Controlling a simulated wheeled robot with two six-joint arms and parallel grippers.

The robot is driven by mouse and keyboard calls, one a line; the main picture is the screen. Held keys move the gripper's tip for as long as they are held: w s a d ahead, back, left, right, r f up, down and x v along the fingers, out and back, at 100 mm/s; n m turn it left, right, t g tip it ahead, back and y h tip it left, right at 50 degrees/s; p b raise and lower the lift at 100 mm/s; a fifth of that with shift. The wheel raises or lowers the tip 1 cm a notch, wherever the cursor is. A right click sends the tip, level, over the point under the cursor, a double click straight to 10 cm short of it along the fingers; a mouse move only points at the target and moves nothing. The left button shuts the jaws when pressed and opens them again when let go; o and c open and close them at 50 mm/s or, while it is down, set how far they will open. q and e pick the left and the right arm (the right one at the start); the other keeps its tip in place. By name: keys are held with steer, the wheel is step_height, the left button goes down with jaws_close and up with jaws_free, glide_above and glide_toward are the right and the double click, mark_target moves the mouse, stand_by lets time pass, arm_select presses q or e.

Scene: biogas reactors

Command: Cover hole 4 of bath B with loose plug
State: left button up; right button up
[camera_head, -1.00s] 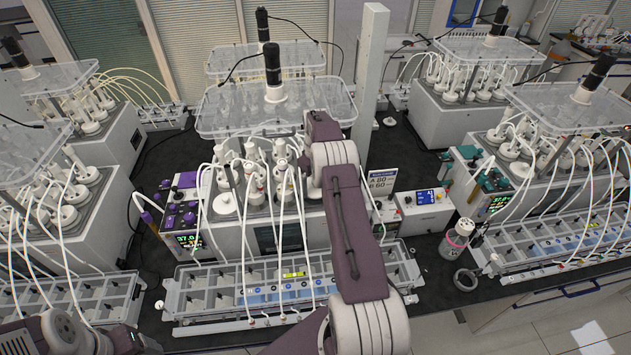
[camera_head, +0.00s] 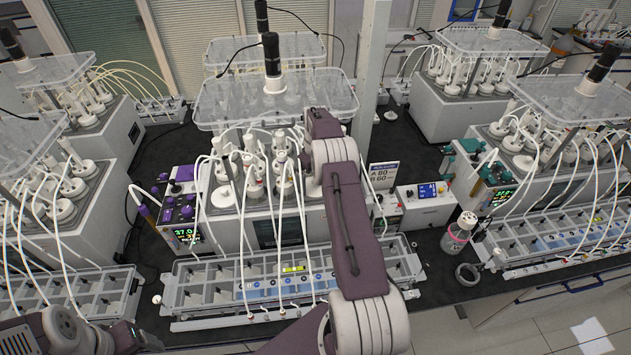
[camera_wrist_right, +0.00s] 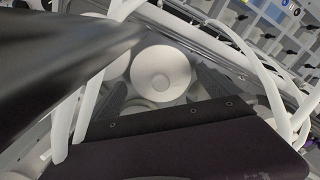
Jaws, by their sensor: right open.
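The middle front bath (camera_head: 262,228) is a grey box with white-capped bottles and tubes on its top. I see no letter naming it bath B and no hole numbers. A white round cap (camera_head: 222,197) sits at its top's front left; I cannot tell if it is the loose plug. My right gripper (camera_head: 306,162) is over the bath's top at the right, mostly hidden by my own arm. It is open. In the right wrist view a white round cap with a shallow centre (camera_wrist_right: 160,74) lies under the gripper, with no visible grip on it.
White tubes hang around the gripper. A clear plate (camera_head: 325,98) with a black motor (camera_head: 271,58) stands above the bath. A compartment tray (camera_head: 215,294) runs along the front. A sign (camera_head: 383,176), a small control box (camera_head: 425,198) and a bottle (camera_head: 458,234) stand to the right.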

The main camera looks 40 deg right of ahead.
step_height(320, 180, up, 3)
steer(key=shift+r+b, duration=0.15)
steer(key=shift+b, duration=0.75)
step_height(320, 180, up, 5)
steer(key=shift+r, duration=0.1)
